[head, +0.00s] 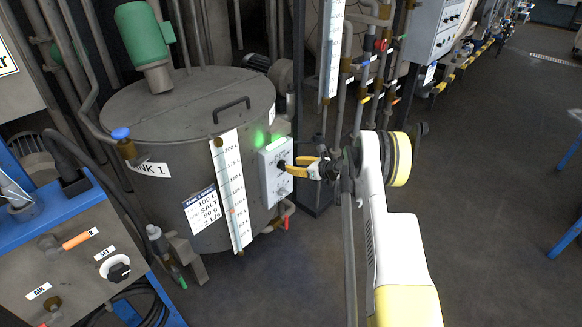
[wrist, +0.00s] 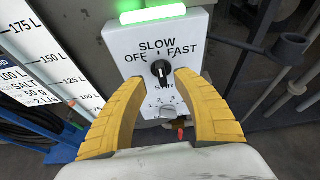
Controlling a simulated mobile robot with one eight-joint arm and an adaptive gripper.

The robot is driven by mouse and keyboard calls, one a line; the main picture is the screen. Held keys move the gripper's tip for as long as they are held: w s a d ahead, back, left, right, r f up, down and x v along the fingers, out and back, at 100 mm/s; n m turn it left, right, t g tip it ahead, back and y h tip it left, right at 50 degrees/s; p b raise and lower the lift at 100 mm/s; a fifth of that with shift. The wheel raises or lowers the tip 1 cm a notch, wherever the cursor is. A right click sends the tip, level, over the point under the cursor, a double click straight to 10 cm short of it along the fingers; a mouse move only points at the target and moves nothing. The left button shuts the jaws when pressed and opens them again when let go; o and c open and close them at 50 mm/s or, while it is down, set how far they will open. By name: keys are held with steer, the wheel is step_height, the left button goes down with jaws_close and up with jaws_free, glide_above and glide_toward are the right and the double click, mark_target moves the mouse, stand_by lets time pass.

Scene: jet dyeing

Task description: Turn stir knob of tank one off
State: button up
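The stir knob (wrist: 160,69) is a small black knob on a light grey control box (wrist: 120,42), with OFF, SLOW and FAST printed around its top and STIR below. A small white mark shows on it, but I cannot clearly tell its setting. My gripper (wrist: 161,76) is open, its yellow fingers to the left and right of the knob with visible gaps. In the head view my gripper (head: 290,167) reaches the front of the box (head: 268,185), which is mounted on the right side of the grey tank labelled TANK 1 (head: 180,140). The fingers partly hide the knob there.
A green light (wrist: 153,14) glows atop the box. A second, grey knob (wrist: 160,110) marked with numbers sits below the stir knob. A white level scale (head: 232,190) stands left of the box. Pipes and valves (head: 375,70) are behind; floor to the right is clear.

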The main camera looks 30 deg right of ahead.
mark_target(285, 163)
steer(key=b+x, duration=0.2)
steer(key=x, duration=0.4)
steer(key=shift+w, duration=0.4)
steer(key=shift+c, duration=0.4)
jaws_close()
